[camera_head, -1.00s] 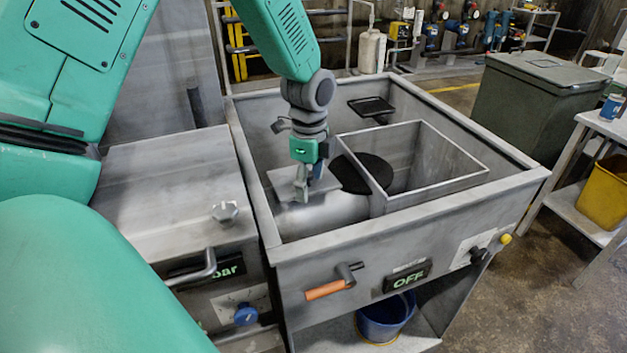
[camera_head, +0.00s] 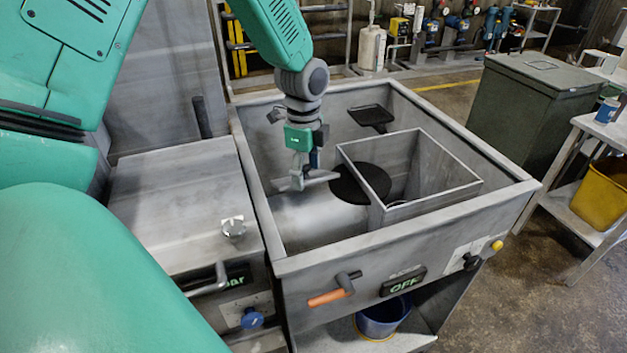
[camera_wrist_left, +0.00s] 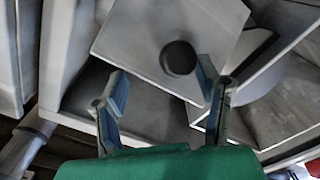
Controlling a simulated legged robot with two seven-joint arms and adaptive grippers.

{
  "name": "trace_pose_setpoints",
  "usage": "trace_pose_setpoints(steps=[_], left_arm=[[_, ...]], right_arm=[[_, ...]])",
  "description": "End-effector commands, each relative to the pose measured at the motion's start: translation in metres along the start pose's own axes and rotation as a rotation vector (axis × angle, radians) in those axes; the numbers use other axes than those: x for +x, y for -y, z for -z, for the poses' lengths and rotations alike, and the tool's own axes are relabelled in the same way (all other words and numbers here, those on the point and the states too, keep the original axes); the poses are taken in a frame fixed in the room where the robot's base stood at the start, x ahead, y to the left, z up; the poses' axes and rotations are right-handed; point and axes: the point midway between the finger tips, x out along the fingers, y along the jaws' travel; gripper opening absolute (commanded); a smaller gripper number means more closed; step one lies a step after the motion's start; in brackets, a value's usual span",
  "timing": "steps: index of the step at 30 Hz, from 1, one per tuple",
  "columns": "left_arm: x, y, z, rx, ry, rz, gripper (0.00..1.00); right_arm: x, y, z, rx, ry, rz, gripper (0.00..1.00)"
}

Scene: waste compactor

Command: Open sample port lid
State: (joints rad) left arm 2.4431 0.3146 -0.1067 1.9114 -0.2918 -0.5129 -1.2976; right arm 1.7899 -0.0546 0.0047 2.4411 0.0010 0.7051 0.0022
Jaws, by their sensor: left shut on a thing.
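The lid, a flat grey plate (camera_wrist_left: 140,35) with a round black knob (camera_wrist_left: 178,58), shows in the left wrist view. In the head view the lid (camera_head: 322,178) is tilted and seen nearly edge-on, above the pale cylinder (camera_head: 310,218) inside the metal tub. My left gripper (camera_head: 298,180) is at the lid's left end and shut on it. In the left wrist view its fingers (camera_wrist_left: 162,85) stand apart near the knob; the exact contact is hard to see. A black oval (camera_head: 360,184) lies right of the lid. My right gripper is not in view.
The tub's rim (camera_head: 400,235) surrounds the arm. An open square hopper (camera_head: 432,195) stands right of the cylinder. A small black plate (camera_head: 371,115) is on the back wall. The front carries an orange handle (camera_head: 328,297) and an OFF display (camera_head: 404,282).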

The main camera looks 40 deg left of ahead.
Motion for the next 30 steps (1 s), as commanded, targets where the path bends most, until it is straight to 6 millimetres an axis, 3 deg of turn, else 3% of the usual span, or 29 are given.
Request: trace_pose_setpoints(steps=[30], left_arm=[[-0.074, 0.004, -0.001, -0.002, 0.009, 0.002, 0.48]], right_arm=[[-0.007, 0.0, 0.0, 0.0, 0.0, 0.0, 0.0]])
